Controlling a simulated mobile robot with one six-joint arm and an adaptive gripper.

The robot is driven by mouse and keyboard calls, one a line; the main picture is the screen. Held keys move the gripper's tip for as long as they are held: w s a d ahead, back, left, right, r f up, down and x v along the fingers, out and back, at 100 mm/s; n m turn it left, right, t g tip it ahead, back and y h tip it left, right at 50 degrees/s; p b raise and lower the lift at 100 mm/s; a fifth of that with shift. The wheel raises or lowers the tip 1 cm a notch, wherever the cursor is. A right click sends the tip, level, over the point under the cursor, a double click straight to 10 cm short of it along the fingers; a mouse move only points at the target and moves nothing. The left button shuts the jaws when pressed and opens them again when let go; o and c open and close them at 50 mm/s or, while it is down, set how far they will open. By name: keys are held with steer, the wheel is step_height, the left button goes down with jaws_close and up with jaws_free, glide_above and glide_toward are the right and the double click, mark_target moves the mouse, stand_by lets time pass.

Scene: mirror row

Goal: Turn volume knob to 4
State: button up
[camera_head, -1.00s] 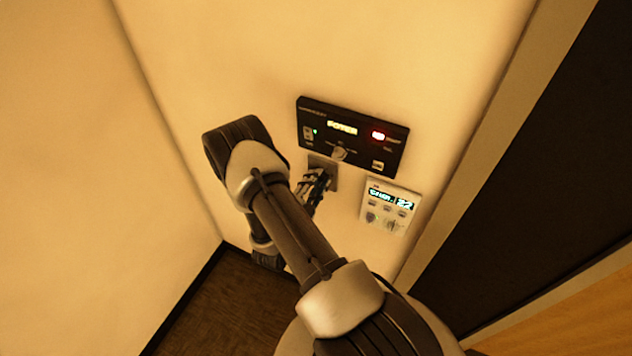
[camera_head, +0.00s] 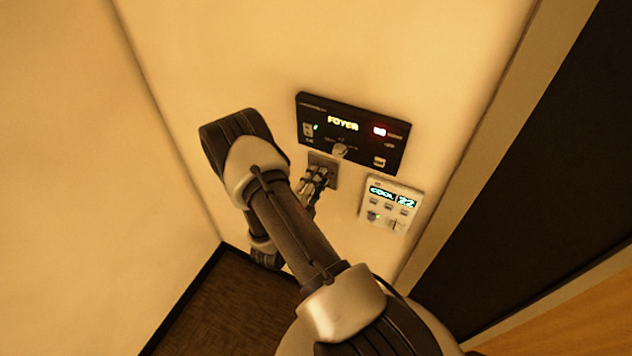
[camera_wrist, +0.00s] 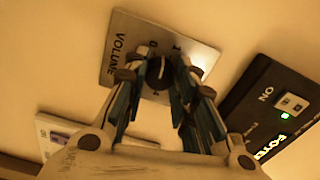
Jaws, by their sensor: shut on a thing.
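The volume plate (camera_wrist: 121,60) is a metal square on the wall, marked VOLUME with a few numerals; in the head view the plate (camera_head: 331,168) sits just below the black panel. The dark round volume knob (camera_wrist: 157,74) with a pale pointer line is at its centre. My gripper (camera_wrist: 158,80) has its fingers on both sides of the knob and is shut on it. In the head view my gripper (camera_head: 318,178) reaches the plate from below left and hides the knob. The fingers cover some of the numerals, so I cannot read the setting for sure.
A black panel (camera_head: 352,133) with a lit FOYER display, a red light and a small knob (camera_head: 340,151) is just above the plate. A white thermostat (camera_head: 391,204) reading COOL 22 is to the lower right. Bare wall (camera_head: 240,60) lies to the upper left.

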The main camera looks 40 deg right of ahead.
steer(key=m+b, duration=0.8)
steer(key=m, duration=0.3)
steer(key=m+b, duration=0.8)
steer(key=m, duration=0.3)
steer(key=m+b, duration=0.8)
steer(key=m, duration=0.4)
steer(key=shift+s+d, duration=0.1)
steer(key=shift+s, duration=0.2)
steer(key=shift+m+b, duration=0.3)
steer(key=o, duration=1.1)
steer(key=shift+c, duration=0.2)
